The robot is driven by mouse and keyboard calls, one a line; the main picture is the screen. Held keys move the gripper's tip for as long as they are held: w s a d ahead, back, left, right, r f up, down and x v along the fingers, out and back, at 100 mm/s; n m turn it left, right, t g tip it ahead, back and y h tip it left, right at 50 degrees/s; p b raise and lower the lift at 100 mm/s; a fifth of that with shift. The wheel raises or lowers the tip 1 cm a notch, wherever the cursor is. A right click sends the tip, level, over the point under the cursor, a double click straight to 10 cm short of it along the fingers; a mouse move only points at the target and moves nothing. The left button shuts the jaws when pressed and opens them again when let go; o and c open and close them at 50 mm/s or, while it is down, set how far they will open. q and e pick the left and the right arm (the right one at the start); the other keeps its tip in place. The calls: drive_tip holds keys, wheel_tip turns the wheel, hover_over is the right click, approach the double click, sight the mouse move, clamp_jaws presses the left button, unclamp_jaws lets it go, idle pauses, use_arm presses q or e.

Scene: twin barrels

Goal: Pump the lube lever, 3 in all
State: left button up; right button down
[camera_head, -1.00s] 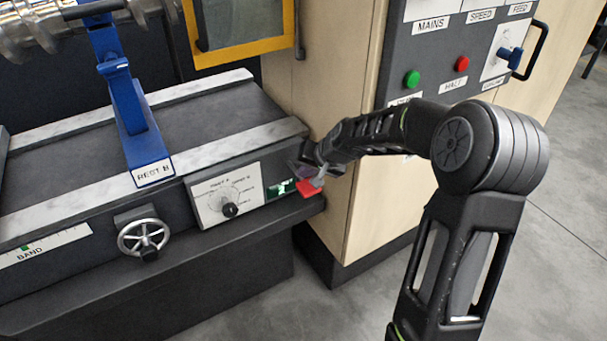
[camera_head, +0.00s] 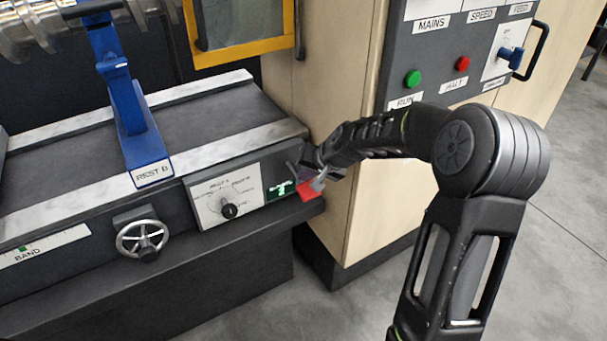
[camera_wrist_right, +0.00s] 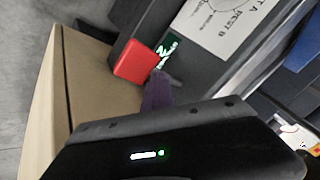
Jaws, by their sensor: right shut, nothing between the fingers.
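The red lube lever end (camera_head: 310,190) sticks out at the right end of the lathe bed's front, beside a small green lit display (camera_head: 281,189). It shows as a red block (camera_wrist_right: 135,62) in the right wrist view, with the display (camera_wrist_right: 165,48) beside it. My right gripper (camera_head: 318,180) is shut and empty, at the lever's upper right side. In the wrist view its purplish fingers (camera_wrist_right: 158,92) reach close to the red block's lower edge. I cannot tell whether they touch. The display's figure is too blurred to read surely. My left gripper is out of view.
A dial plate (camera_head: 225,195) and a handwheel (camera_head: 143,238) lie left of the lever. A blue rest (camera_head: 146,155) stands on the bed. A wooden cabinet (camera_head: 340,60) with a button panel (camera_head: 440,60) stands close behind my right arm. Open floor lies in front.

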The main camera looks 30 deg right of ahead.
idle(0.3)
drive_tip(key=shift+w+r+p, duration=0.2)
drive_tip(key=shift+r+p, duration=1.4)
drive_tip(key=shift+r, duration=0.25)
drive_tip(key=shift+r, duration=0.1)
drive_tip(key=r+p, duration=0.2)
drive_tip(key=r, duration=0.1)
drive_tip(key=r+p, duration=0.1)
drive_tip(key=p, duration=0.1)
drive_tip(key=shift+w+r, duration=0.4)
